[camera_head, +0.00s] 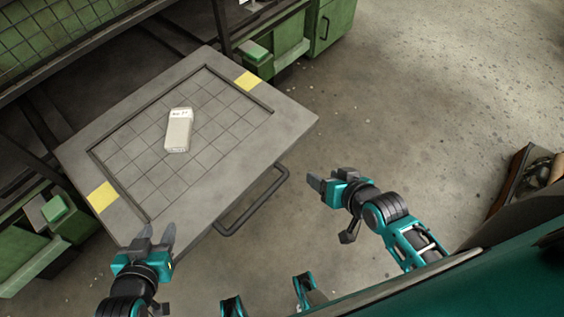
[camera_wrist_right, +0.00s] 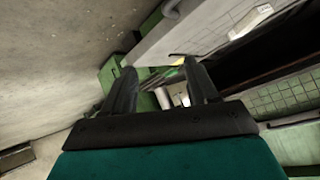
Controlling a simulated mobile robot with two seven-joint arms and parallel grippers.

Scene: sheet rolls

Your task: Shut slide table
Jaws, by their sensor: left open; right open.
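The slide table (camera_head: 277,129) is a grey board with a recessed grid surface and two yellow patches, pulled out from a dark frame. A black bar handle (camera_head: 252,205) is on its near edge. A whitish box-like item (camera_head: 179,131) lies on the grid. My left gripper (camera_head: 158,236) is open and empty by the table's near left corner, left of the handle. My right gripper (camera_head: 316,183) is open and empty to the right of the handle, apart from it. In the right wrist view, my right gripper's fingers (camera_wrist_right: 160,80) stand apart with nothing between them.
Green cabinets (camera_head: 333,22) stand behind the table at the top. Another green unit (camera_head: 30,245) is at the left. A dark-edged box (camera_head: 527,178) sits at the far right. The concrete floor (camera_head: 430,90) to the right is clear.

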